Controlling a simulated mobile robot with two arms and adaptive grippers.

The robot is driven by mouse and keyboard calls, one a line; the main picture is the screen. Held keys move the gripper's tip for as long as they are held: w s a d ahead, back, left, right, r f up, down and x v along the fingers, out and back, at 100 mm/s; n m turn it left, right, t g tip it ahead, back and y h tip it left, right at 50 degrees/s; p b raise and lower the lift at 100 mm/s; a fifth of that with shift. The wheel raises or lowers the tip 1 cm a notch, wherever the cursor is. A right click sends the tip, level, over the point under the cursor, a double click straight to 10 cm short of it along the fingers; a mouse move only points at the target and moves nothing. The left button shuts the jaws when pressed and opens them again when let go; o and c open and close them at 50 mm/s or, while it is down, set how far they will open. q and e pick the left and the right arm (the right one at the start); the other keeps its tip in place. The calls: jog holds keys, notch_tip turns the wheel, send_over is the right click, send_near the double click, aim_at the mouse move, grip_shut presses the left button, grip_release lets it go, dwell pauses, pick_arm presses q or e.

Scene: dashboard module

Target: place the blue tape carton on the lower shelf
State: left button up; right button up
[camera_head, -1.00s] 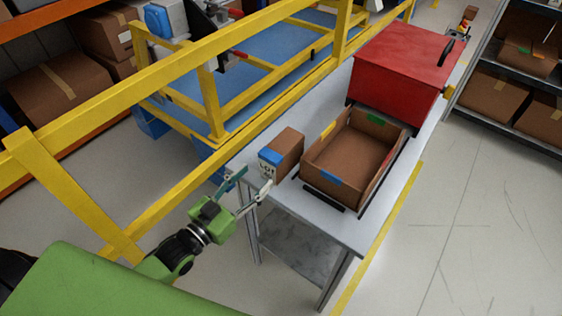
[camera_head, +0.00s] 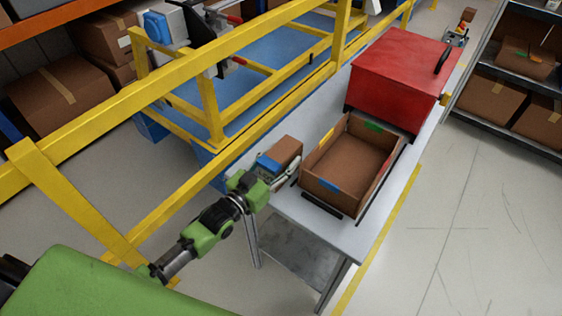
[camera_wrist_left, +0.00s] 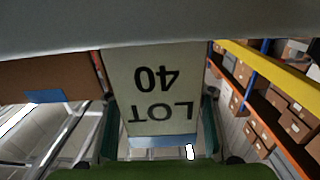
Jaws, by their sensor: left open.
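The blue tape carton (camera_head: 287,149) is a small brown box with blue tape on its near edge. It stands on the near end of the table top, left of the open brown bin. In the left wrist view its pale label (camera_wrist_left: 157,85), reading LOT 40 upside down, faces the camera. My left gripper (camera_head: 276,170) is open at the carton's near end, with a finger on each side; contact cannot be told. The lower shelf (camera_head: 302,243) is a grey board under the table top, and its visible part is bare. My right gripper is not in view.
The open brown bin (camera_head: 312,185) stands right of the carton, with a red box (camera_head: 398,75) behind it. A yellow rail (camera_head: 185,205) runs along the table's left side. The floor right of the table is clear near the yellow line.

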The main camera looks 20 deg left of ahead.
aim_at(281, 152)
pick_arm(q)
jog(key=shift+r, duration=0.15)
jog(key=c, duration=1.4)
jog(key=shift+r, duration=0.5)
notch_tip(281, 152, up, 2)
jog(key=shift+s+r, duration=0.1)
jog(key=shift+r, duration=0.15)
jog(key=s+r, duration=0.2)
jog(key=s+d+r, duration=0.1)
jog(key=s+r, duration=0.1)
jog(key=r, duration=0.1)
jog(key=shift+s+d+r, duration=0.1)
jog(key=shift+s+d, duration=0.05)
jog(key=shift+s, duration=0.1)
jog(key=s+d+r, duration=0.3)
jog(key=s+r, duration=0.1)
jog(key=s, duration=0.5)
jog(key=shift+s+a+r+n+t+y, duration=0.75)
jog(key=shift+a+n+y, duration=1.25)
jog(key=shift+a+y, duration=1.2)
jog(key=shift+g, duration=0.25)
jog(key=s, duration=0.2)
jog(key=s+f, duration=0.1)
jog(key=s, duration=0.1)
jog(key=s+f, duration=0.1)
jog(key=s, duration=0.2)
jog(key=shift+s+f+b, duration=0.1)
jog(key=shift+f+b, duration=0.05)
jog(key=shift+b, duration=0.2)
